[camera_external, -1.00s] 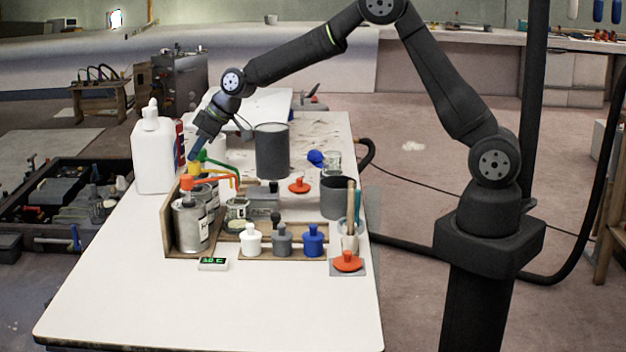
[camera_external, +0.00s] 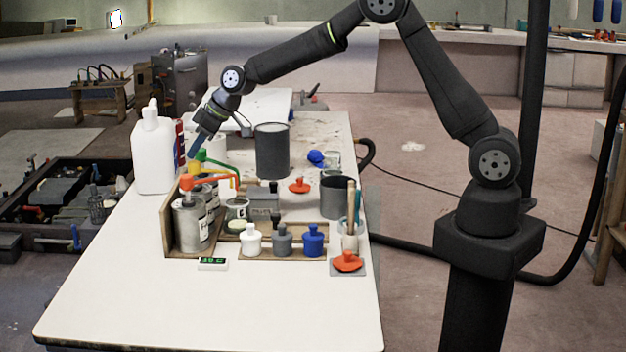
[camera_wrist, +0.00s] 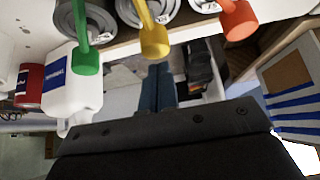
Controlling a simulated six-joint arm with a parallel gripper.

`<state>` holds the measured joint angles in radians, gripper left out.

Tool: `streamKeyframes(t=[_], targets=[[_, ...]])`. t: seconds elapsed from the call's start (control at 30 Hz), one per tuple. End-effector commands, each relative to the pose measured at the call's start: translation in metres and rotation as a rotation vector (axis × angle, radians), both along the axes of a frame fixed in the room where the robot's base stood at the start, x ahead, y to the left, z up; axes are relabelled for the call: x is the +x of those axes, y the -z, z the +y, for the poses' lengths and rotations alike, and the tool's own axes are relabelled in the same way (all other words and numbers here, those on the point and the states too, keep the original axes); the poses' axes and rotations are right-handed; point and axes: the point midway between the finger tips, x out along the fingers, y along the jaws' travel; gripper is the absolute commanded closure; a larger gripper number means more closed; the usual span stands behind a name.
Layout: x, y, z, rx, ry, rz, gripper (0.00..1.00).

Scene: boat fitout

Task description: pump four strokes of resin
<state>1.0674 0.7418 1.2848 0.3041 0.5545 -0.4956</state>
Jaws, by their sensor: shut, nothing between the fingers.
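Three metal cans stand in a wooden rack (camera_external: 168,225) on the left of the table, with an orange pump head (camera_external: 186,183), a yellow pump head (camera_external: 195,168) and a green pump head (camera_external: 201,155). Orange and green spouts reach to the right. A clear cup (camera_external: 237,213) stands beside the cans, with something pale inside. My gripper (camera_external: 192,154) is shut and empty, pointing down just above the pump heads. In the wrist view my gripper (camera_wrist: 160,68) is close to the yellow head (camera_wrist: 155,42), between the green head (camera_wrist: 86,60) and orange head (camera_wrist: 238,22). I cannot tell whether it touches. No resin label is readable.
A white jug (camera_external: 153,158) stands left of the pumps. A grey cylinder (camera_external: 272,152) stands to the right. White, grey and blue bottles (camera_external: 313,241) sit in a front rack. A small green-lit display (camera_external: 213,264) lies in front. The table's front is clear.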

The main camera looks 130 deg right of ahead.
Motion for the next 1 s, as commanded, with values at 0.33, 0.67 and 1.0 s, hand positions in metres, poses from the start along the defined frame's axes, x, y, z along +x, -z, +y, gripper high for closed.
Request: streamKeyframes(t=[0.33, 0.67, 1.0], targets=[[0.0, 0.013, 0.0, 0.0, -0.001, 0.001, 1.0], [0.0, 0.025, 0.001, 0.002, 0.0, 0.0, 1.0], [0.0, 0.035, 0.001, 0.003, -0.001, 0.002, 1.0]])
